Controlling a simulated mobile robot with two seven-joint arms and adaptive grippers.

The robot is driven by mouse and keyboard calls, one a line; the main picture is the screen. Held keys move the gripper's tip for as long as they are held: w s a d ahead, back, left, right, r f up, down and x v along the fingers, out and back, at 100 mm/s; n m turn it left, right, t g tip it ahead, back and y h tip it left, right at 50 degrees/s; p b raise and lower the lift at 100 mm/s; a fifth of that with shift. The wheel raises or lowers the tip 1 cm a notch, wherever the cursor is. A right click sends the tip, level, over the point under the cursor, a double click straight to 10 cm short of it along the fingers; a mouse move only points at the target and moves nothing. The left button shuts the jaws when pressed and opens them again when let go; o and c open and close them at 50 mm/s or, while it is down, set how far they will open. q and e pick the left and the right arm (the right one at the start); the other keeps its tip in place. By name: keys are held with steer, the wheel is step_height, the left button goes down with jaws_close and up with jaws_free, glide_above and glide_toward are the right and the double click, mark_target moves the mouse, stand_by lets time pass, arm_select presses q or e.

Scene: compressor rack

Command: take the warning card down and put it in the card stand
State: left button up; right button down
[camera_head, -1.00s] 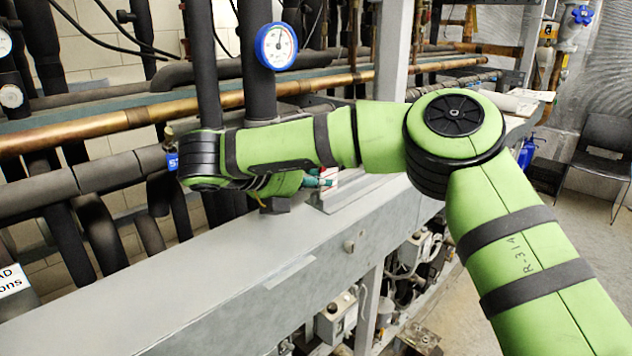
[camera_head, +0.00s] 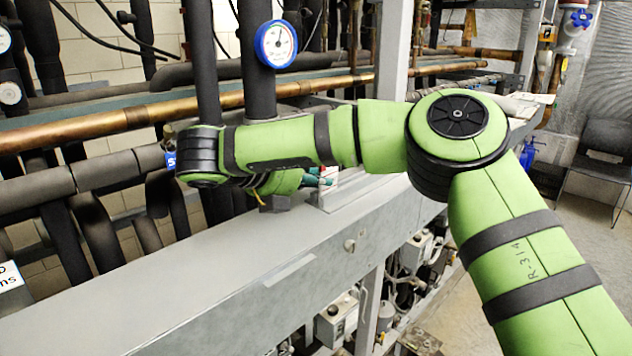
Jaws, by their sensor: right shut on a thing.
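My right gripper (camera_head: 317,178), with teal fingers, shows only in part behind my right forearm. It is shut on the warning card (camera_head: 331,176), of which a small white and red part shows. The card is at the grey card stand (camera_head: 345,194), a low slotted piece on the flat top of the long grey housing. The card's lower edge is too small and hidden to tell whether it sits in the slot or just above it. My left gripper is out of view.
A blue-rimmed gauge (camera_head: 276,44) hangs above. A chair (camera_head: 600,160) stands at the right.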

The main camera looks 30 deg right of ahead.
steer(key=c, duration=1.3)
jaws_free()
steer(key=shift+o, duration=0.2)
steer(key=v, duration=1.2)
